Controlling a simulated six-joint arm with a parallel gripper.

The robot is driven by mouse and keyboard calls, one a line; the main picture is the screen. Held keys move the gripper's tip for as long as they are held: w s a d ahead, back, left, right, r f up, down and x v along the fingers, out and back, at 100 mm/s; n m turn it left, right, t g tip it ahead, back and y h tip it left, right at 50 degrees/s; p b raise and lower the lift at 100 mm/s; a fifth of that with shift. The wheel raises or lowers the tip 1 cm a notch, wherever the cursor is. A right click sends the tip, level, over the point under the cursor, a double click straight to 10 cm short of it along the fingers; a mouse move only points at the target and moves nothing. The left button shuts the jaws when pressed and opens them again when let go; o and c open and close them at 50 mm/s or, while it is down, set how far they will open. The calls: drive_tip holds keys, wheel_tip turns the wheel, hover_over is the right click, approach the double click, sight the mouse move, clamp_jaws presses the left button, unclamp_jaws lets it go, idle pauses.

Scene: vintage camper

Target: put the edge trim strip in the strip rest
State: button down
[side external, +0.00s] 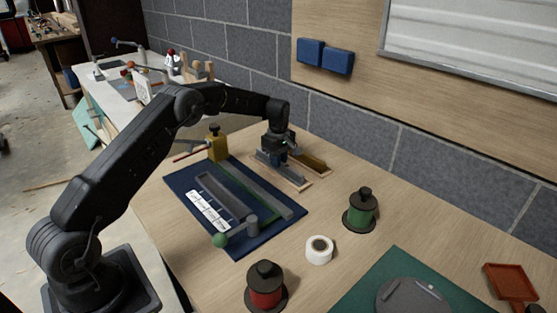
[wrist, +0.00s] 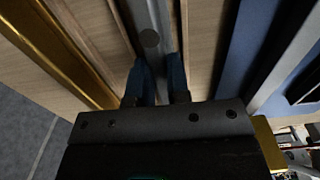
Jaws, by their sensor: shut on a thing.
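The edge trim strip (wrist: 152,14), a long grey bar with a dark round spot, runs between the two blue fingers of my gripper (wrist: 158,88) in the wrist view. My gripper (side external: 275,163) is shut on it, and the strip is mostly hidden by the fingers in the side external view. The strip rest (side external: 297,184), a pale wooden frame, lies under my gripper. Its wooden rails (wrist: 184,30) show on both sides of the strip in the wrist view. The strip looks lined up with the rails. I cannot tell whether it touches the bottom of the rest.
A dark blue mat (side external: 238,248) with a grey channel and a green-knobbed lever lies in front. A green spool (side external: 361,212), white tape roll (side external: 319,250) and red spool (side external: 265,288) stand on the table.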

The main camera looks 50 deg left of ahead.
drive_tip(key=shift+f, duration=0.15)
drive_tip(key=c, duration=1.1)
unclamp_jaws()
wheel_tip(320, 180, up, 12)
drive_tip(key=s+d+r+m+t, duration=0.1)
drive_tip(key=s+d+r+m, duration=0.4)
drive_tip(key=r, duration=0.5)
drive_tip(key=s+d+r+m+t, duration=0.25)
drive_tip(key=s+d+m, duration=0.2)
drive_tip(key=s, duration=0.55)
drive_tip(key=s+d+r+m+t, duration=0.1)
drive_tip(key=s+d+r+m, duration=0.4)
drive_tip(key=s, duration=0.6)
drive_tip(key=s+d+f+m, duration=0.1)
drive_tip(key=s+f, duration=0.2)
drive_tip(key=s, duration=0.3)
drive_tip(key=s+d+f+m+t, duration=0.1)
drive_tip(key=s+d+f+m, duration=0.1)
drive_tip(key=s, duration=0.3)
drive_tip(key=shift+s+d+f, duration=0.2)
drive_tip(key=shift+s+f, duration=0.15)
drive_tip(key=shift+f, duration=0.5)
